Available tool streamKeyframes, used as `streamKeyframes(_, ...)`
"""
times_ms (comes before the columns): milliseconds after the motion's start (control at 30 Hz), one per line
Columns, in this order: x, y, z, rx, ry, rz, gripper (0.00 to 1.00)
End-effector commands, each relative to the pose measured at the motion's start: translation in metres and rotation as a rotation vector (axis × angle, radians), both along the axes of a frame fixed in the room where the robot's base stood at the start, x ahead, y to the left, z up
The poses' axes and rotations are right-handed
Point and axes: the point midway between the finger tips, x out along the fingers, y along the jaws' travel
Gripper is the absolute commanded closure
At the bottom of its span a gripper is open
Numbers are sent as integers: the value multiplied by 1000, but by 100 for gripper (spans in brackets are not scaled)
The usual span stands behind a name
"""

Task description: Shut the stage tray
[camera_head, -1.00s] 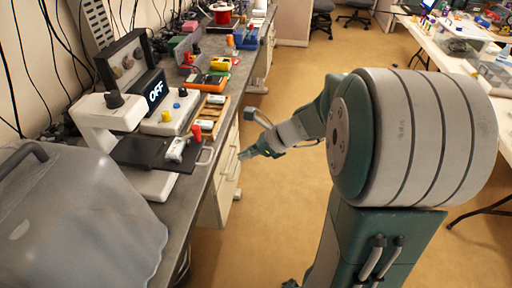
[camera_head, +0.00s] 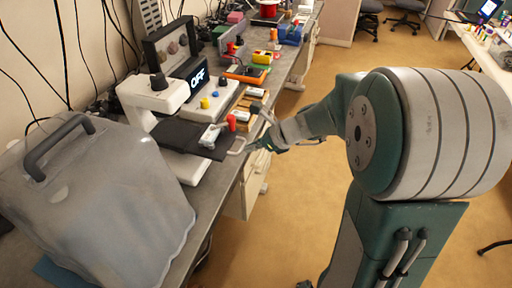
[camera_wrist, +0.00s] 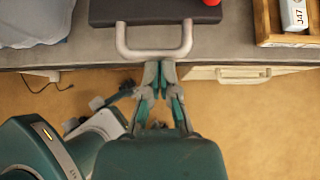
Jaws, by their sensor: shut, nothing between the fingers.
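The stage tray (camera_head: 178,139) is a dark flat tray sticking out from the white microscope-like device (camera_head: 155,98) toward the bench edge. In the head view my gripper (camera_head: 257,146) is beside the handle.
A grey covered case (camera_head: 95,195) stands at the near left of the bench. An "OFF" display (camera_head: 198,77) and a white box with knobs (camera_head: 211,97) stand behind. A wooden tray (camera_wrist: 267,25) lies to the right in the wrist view.

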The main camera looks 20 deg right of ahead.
Motion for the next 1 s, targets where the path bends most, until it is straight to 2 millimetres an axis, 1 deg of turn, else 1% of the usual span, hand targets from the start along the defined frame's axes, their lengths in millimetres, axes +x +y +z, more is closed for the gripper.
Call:
streamKeyframes(33, 7, 10, 1, 1, -4, 6, 100)
streamKeyframes(300, 43, 61, 1, 1, -4, 8, 100)
streamKeyframes(433, 56, 79, 1, 1, -4, 5, 100)
streamKeyframes(600, 63, 87, 2, 2, -4, 2, 100)
streamKeyframes(1000, 63, 85, 3, 4, -8, 1, 100)
